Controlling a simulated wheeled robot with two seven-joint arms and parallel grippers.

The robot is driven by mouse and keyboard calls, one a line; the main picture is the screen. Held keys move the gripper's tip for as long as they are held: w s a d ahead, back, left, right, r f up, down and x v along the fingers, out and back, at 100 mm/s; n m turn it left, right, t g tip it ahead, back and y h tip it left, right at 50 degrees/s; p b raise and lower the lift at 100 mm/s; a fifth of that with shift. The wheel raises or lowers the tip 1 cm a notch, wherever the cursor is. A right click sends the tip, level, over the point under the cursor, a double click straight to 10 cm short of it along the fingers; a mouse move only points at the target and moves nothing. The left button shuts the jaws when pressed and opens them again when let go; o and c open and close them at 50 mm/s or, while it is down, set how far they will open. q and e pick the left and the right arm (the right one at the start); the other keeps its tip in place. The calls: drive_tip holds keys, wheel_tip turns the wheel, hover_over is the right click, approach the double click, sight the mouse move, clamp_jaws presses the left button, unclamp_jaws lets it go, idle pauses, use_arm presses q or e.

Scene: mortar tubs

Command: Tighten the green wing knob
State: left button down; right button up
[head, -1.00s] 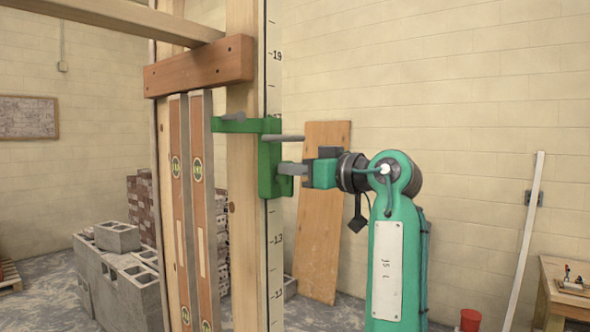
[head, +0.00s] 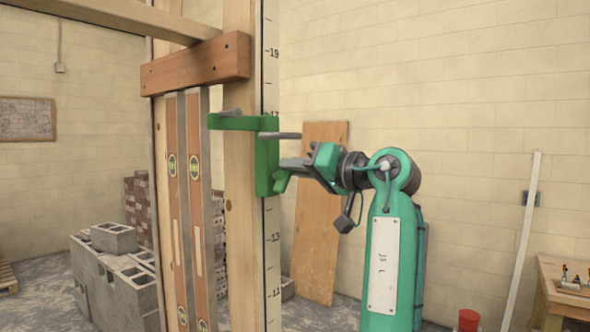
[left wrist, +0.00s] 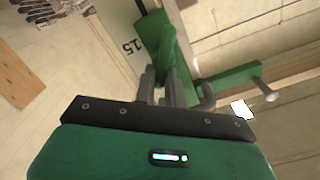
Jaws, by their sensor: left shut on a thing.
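The green wing knob (head: 281,181) sits on the right side of a green clamp (head: 265,158) fixed to an upright wooden post. My left gripper (head: 288,166) is shut on the knob, its grey fingers tilted and its body rolled. In the left wrist view the two fingers (left wrist: 165,88) close around a narrow green piece, with the green clamp (left wrist: 250,86) beyond them. The fingers hide part of the knob. My right gripper is in neither view.
A grey bar (head: 280,135) sticks out from the clamp just above my gripper. A marked scale (head: 271,240) runs along the post. Two spirit levels (head: 187,210) stand left of it. A wooden board (head: 318,220) leans on the wall behind. Concrete blocks (head: 115,237) lie lower left.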

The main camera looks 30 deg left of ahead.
use_arm(q)
drive_tip(key=m, duration=0.7)
drive_tip(key=f+m, duration=0.1)
drive_tip(key=m, duration=0.2)
drive_tip(key=shift+w+m, duration=0.4)
idle(0.4)
drive_tip(key=c, duration=1.4)
unclamp_jaws()
drive_tip(key=shift+c, duration=0.2)
drive_tip(key=shift+o, duration=0.3)
drive_tip(key=shift+s, duration=0.25)
